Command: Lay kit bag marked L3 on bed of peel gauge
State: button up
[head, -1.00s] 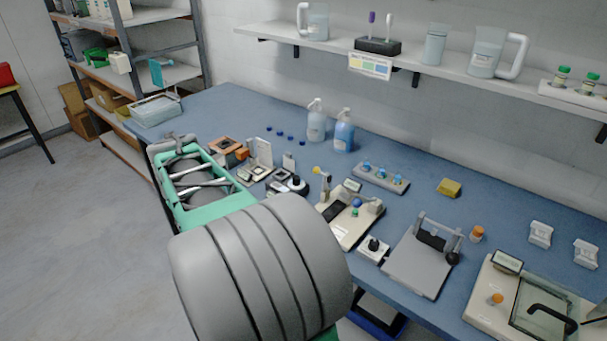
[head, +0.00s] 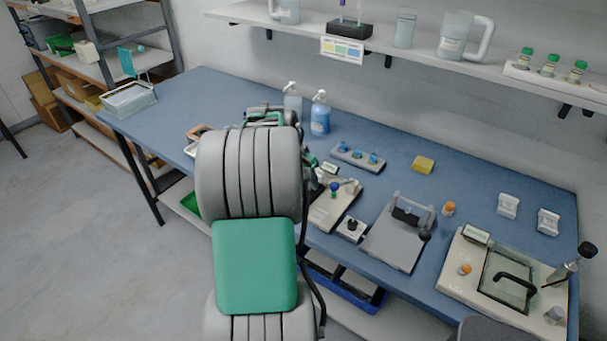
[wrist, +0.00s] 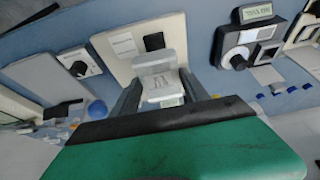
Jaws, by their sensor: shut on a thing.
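My gripper (wrist: 160,98) is shut on a small whitish kit bag (wrist: 158,79), which sits between its two dark fingers in the wrist view. No mark on the bag is readable. A beige instrument (wrist: 138,33) with a dark square and a pale label lies behind the bag in that view; I cannot tell whether they touch. It looks like the beige instrument (head: 342,210) with a blue knob in the head view, partly hidden by my arm. No name shows on it, so I cannot confirm it is the peel gauge.
A black-knobbed box (head: 351,229) and a grey plate with a handle (head: 398,237) stand right of the beige instrument. A dial device (wrist: 250,38) lies on its other side. Two white packets (head: 508,205) (head: 548,221) lie far right. Bottles (head: 320,114) stand behind.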

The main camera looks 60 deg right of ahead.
aim_at(312, 193)
notch_tip(312, 193, down, 6)
jog(key=b, duration=0.3)
jog(key=shift+f, duration=0.25)
jog(key=shift+s+d+r, duration=0.1)
jog(key=shift+d+r, duration=0.05)
jog(key=shift+d, duration=0.4)
jog(key=shift+s+d+r, duration=0.1)
jog(key=shift+d+r, duration=0.05)
jog(key=shift+d, duration=1)
jog(key=shift+a, duration=0.1)
jog(key=shift+f+b, duration=0.4)
jog(key=shift+b, duration=0.15)
jog(key=o, duration=1.4)
